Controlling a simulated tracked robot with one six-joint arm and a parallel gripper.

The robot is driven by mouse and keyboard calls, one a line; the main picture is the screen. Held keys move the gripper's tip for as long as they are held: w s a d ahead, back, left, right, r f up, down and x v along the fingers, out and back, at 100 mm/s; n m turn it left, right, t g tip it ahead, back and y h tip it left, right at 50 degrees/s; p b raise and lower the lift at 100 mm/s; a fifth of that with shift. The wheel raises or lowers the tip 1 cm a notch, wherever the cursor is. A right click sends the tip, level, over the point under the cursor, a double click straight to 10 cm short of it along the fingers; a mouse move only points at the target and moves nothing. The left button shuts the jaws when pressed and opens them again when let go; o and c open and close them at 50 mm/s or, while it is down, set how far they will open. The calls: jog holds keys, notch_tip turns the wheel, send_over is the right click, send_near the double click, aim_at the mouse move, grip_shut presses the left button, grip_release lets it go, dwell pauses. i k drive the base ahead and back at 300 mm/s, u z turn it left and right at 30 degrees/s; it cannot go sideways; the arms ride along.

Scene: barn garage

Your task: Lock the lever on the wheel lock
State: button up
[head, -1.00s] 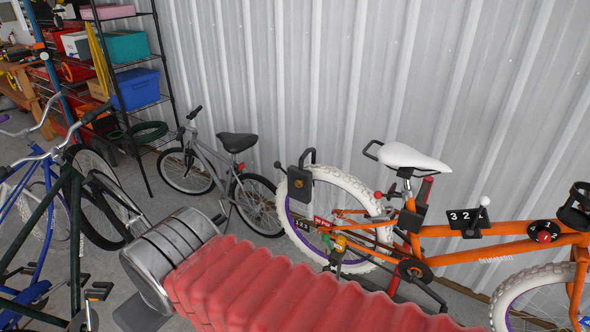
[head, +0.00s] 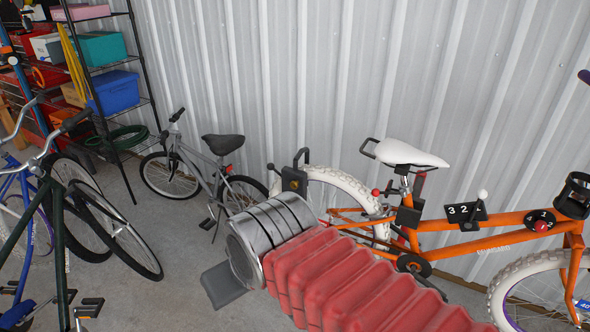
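An orange bike (head: 490,238) with a white saddle stands against the wall at the right. A black lock-like box with a looped handle (head: 294,180) sits at the top left of its white-tyred rear wheel (head: 345,186). A red ball knob (head: 376,192) shows right of it; I cannot tell whether it belongs to the lock's lever. A white-knobbed lever (head: 482,196) stands on a black "3 2" plate (head: 462,212) on the frame. My gripper (head: 222,285) shows only as a dark grey part beyond my metal wrist, low left of the rear wheel. My arm hides the wheel's lower part and hub.
A small grey bike (head: 205,180) stands behind, near a shelf (head: 140,100) with bins and a green hose coil (head: 125,138). Blue and dark green bikes (head: 60,215) crowd the left. Open concrete floor (head: 175,285) lies between them and my gripper.

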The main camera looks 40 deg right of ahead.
aim_at(270, 166)
jog(key=z, duration=0.9)
jog(key=k, duration=1.3)
jog(key=u, duration=0.35)
jog(key=i, duration=0.65)
jog(key=u, duration=0.55)
jog(key=i, duration=1.55)
jog(key=z, duration=0.4)
